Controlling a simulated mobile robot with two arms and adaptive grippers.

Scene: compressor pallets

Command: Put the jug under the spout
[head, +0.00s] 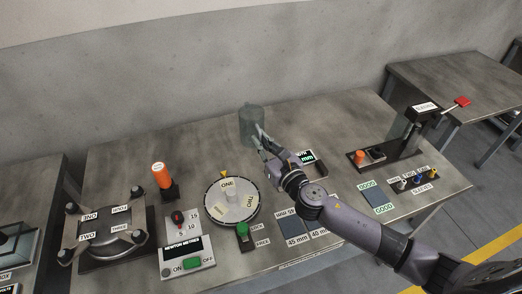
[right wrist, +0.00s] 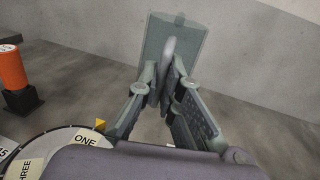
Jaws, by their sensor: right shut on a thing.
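The jug (head: 249,120) is a translucent grey-green cylinder near the back edge of the middle table. It also shows in the right wrist view (right wrist: 176,38), with its handle toward my gripper. My right gripper (head: 262,146) is shut on the jug's handle; its fingers (right wrist: 166,85) close around the handle from both sides. I cannot tell whether the jug's base touches the table. I cannot make out a spout for certain in either view. My left gripper is not in view.
A round dial plate (head: 229,212) stands left of my right arm. An orange cylinder on a black holder (head: 163,176) is at left. A black device with a red lever (head: 463,102) stands at the right. The wall runs behind the table. The back strip between is clear.

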